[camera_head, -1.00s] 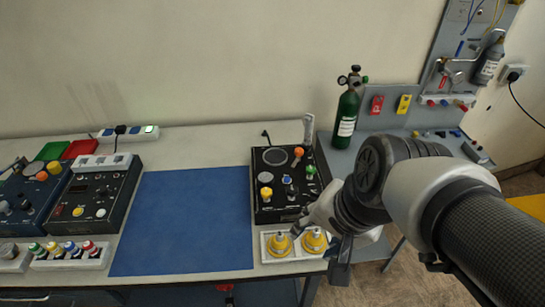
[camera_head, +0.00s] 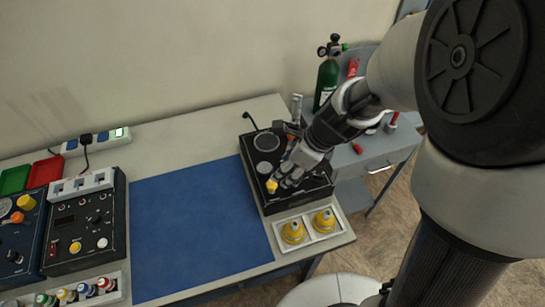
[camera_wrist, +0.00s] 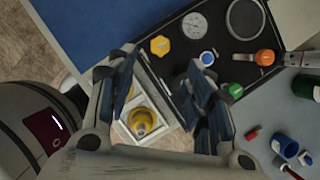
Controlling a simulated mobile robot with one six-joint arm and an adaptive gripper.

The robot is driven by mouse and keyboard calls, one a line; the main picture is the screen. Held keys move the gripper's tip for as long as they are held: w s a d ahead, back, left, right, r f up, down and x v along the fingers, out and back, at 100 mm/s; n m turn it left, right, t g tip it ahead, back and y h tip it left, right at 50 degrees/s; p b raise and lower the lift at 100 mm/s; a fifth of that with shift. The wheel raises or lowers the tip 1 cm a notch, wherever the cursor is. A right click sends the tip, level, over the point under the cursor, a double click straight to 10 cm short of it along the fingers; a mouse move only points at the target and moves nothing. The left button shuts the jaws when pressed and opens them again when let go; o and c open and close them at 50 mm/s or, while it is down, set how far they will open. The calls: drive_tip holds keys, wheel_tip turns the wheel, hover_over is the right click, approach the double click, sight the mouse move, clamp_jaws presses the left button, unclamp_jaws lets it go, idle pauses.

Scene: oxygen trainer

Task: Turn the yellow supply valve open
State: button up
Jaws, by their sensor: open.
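The yellow supply valve (camera_head: 272,187) is a yellow knob at the left front of the black trainer panel (camera_head: 285,205). In the wrist view the yellow valve (camera_wrist: 160,45) shows in full, just past the fingertips and roughly centred between them. My gripper (camera_head: 287,177) is just right of the valve in the head view, over the panel. In the wrist view my gripper (camera_wrist: 160,68) is open and holds nothing. I cannot tell how far the fingertips are above the valve. An orange knob (camera_wrist: 264,57) and a green knob (camera_wrist: 235,90) sit farther right on the panel.
A white tray with two yellow domed parts (camera_head: 293,232) stands at the panel's front. A blue mat (camera_head: 195,235) lies clear on the left. A green cylinder (camera_head: 326,80) stands behind the panel. Another black control box (camera_head: 85,222) is at far left.

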sight(272, 183)
drive_tip(key=b+x, duration=0.4)
drive_tip(key=x, duration=0.6)
drive_tip(key=shift+w+a+f+b, duration=0.1)
drive_tip(key=shift+a+f+b, duration=0.1)
drive_tip(key=shift+f+b, duration=0.15)
drive_tip(key=shift+c, duration=0.4)
drive_tip(key=c, duration=1)
